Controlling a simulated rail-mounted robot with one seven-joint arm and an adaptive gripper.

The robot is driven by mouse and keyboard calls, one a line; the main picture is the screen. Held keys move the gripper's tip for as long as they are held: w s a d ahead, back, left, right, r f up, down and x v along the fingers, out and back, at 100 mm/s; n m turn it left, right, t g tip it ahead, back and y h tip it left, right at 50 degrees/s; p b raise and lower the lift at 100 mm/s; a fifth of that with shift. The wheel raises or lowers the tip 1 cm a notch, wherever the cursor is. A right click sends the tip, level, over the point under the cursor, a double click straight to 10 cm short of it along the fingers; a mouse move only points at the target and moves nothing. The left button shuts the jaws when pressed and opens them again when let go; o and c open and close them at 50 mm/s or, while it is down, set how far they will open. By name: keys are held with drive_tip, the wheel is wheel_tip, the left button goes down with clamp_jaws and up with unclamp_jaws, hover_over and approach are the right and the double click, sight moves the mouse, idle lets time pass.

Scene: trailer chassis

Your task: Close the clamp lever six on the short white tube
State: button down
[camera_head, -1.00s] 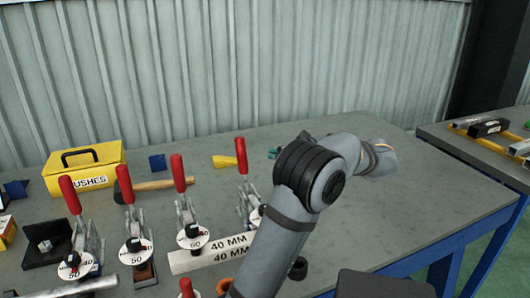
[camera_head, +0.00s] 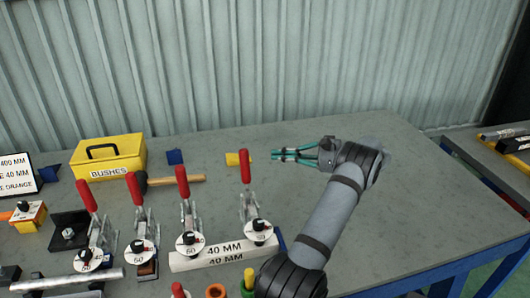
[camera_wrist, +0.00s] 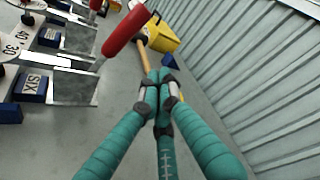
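The short white tube (camera_head: 222,252), marked 40 MM, lies at the front of the bench under the two right-hand clamps. The rightmost clamp has a red lever (camera_head: 245,167) standing upright. A label reading SIX (camera_wrist: 34,84) shows at the left of the wrist view, with a large red lever (camera_wrist: 124,33) close by, probably of that same clamp. My gripper (camera_head: 276,155) has teal fingers pointing left, to the right of the rightmost lever and apart from it. In the wrist view its fingertips (camera_wrist: 160,76) come together with nothing between them.
More clamps with upright red levers (camera_head: 182,181) stand to the left. Behind them are a yellow BUSHES box (camera_head: 108,160), a hammer (camera_head: 175,180) and a yellow block (camera_head: 238,158). The bench at the right is clear. A corrugated wall (camera_head: 260,70) rises behind.

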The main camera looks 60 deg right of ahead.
sight(246, 180)
drive_tip(key=w+a+p, duration=0.4)
drive_tip(key=w+a, duration=0.1)
drive_tip(key=a, duration=0.1)
drive_tip(key=shift+w, duration=0.35)
drive_tip(key=shift+s, duration=0.1)
drive_tip(key=shift+f, duration=0.1)
